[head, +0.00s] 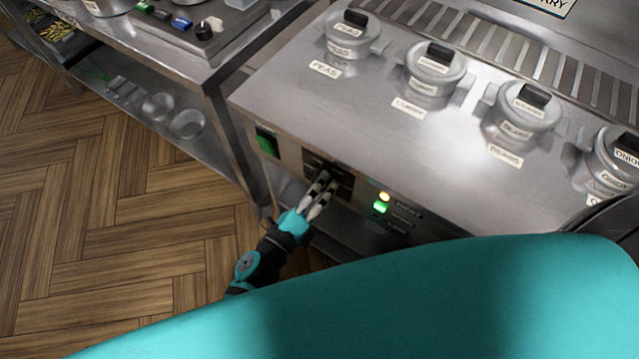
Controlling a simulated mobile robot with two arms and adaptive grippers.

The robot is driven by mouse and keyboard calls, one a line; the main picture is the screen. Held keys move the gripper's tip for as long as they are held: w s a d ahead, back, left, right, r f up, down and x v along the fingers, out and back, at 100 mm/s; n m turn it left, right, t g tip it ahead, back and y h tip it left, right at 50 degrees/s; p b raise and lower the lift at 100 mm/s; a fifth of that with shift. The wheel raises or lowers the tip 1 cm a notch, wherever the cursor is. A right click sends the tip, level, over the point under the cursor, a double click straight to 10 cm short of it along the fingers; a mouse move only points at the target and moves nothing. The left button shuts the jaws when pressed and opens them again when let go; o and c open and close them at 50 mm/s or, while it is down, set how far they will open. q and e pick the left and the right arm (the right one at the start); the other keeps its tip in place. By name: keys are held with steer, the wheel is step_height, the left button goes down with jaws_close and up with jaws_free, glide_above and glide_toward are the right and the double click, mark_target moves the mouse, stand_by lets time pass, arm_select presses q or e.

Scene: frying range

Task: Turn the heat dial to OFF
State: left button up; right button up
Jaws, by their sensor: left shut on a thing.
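The heat dial (341,177) is a dark knob on the front panel (290,154) of the steel range. My left gripper (325,182) reaches up to the panel from below, its fingers shut on the dial. The fingers cover part of the dial, so its pointer and the OFF mark cannot be read. A green switch (266,142) sits left of the dial. An amber lamp (384,196) and a green lamp (380,207) are lit to its right. My right gripper is not in view.
Several lidded pots stand on the range top, including the peas pot (352,35). A steel table (215,75) with a lower shelf (185,148) holding bowls stands at the left. The wooden floor (110,240) is clear. My turquoise body part fills the lower right.

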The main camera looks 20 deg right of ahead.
arm_select(q)
steer(key=n+p, duration=0.3)
steer(key=n, duration=0.8)
steer(key=shift+r+p, duration=0.1)
steer(key=shift+p, duration=0.2)
steer(key=shift+n, duration=0.4)
steer(key=o, duration=1.1)
steer(key=shift+o, duration=0.2)
steer(key=shift+a, duration=0.1)
steer(key=v, duration=1.2)
